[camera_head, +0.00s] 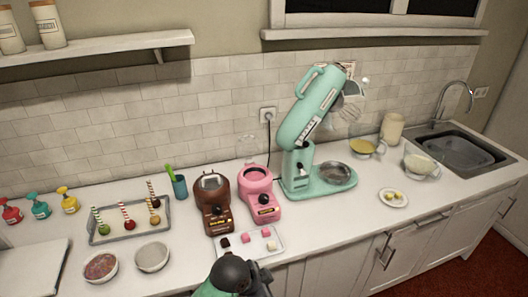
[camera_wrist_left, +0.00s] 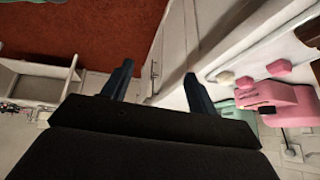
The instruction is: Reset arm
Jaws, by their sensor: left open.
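My left gripper (camera_wrist_left: 158,72) shows in the left wrist view with its two dark fingers spread apart and nothing between them. In that view the white counter's front edge and cabinet fronts lie beyond the fingers. In the head view a dark and green arm part of mine comes in at the bottom centre, just in front of the tray of sweets; its fingers cannot be made out there. My right gripper is in neither view.
A white tray (camera_head: 277,252) of sweets lies near the front edge. Behind it stand a brown melter (camera_head: 219,222) and a pink melter (camera_head: 258,181). A mint stand mixer (camera_head: 313,105), head raised, stands behind right. Bowls (camera_head: 152,257) are at left.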

